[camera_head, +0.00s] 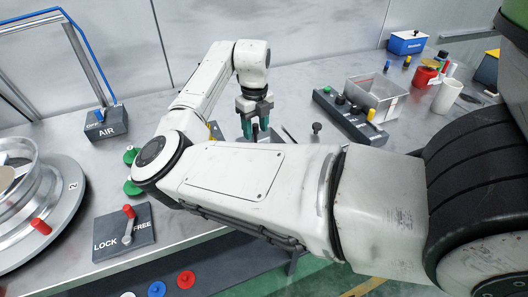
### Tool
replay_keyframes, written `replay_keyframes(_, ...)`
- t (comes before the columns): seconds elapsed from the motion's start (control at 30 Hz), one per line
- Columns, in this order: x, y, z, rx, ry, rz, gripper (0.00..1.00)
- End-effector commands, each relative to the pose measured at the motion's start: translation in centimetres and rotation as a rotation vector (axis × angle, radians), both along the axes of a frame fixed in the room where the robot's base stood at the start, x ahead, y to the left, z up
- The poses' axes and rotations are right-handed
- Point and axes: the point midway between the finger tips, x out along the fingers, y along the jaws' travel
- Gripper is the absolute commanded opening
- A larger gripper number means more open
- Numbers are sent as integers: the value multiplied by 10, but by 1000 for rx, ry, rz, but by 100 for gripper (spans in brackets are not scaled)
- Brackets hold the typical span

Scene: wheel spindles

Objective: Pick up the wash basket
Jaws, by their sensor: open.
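The wash basket appears to be the grey metal, open-topped box (392,108) on the bench, right of centre. Its walls look thin or meshed, and I cannot make out anything inside it. My gripper (256,131) points down over the bench, left of the basket and well apart from it. Its teal fingers are open, and I see nothing held between them. My forearm hides the bench below the gripper.
A dark block with knobs (338,112) stands between gripper and basket. A red can (425,77), a white cup (447,96) and a blue bin (407,42) are to the right. A silver wheel (70,205), a LOCK/FREE lever panel (120,235) and an AIR switch (106,124) are left.

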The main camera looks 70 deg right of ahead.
Motion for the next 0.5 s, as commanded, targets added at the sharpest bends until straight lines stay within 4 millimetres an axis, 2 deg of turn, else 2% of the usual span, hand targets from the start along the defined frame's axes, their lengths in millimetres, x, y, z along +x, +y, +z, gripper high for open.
replay_keyframes(0.1, 0, 0, 0, 0, 0, 0, 49)
replay_keyframes(0.5, 0, 0, 1, 0, 0, 0, 11)
